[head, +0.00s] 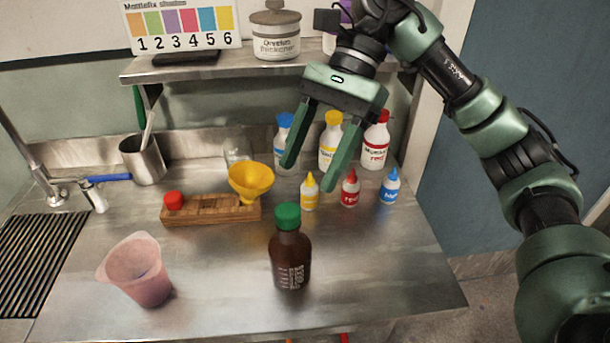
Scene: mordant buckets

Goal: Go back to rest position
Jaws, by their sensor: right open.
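My right gripper (315,168) is open and empty. It hangs above the back part of the steel bench (385,275), with its two green fingers spread and pointing down. The fingers partly cover the large blue-capped bottle (284,128) and the yellow-capped bottle (330,140) behind them. The fingers look clear of the bottles, though the exact depth is hard to tell. My right arm comes in from the right edge. My left gripper does not show.
A brown bottle with a green cap (290,255) and a pinkish beaker (140,272) stand in front. Small dropper bottles (350,188), a wooden rack (215,209) with a yellow funnel (251,180), and a metal cup (143,160) stand farther back. A shelf (215,66) overhangs the back.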

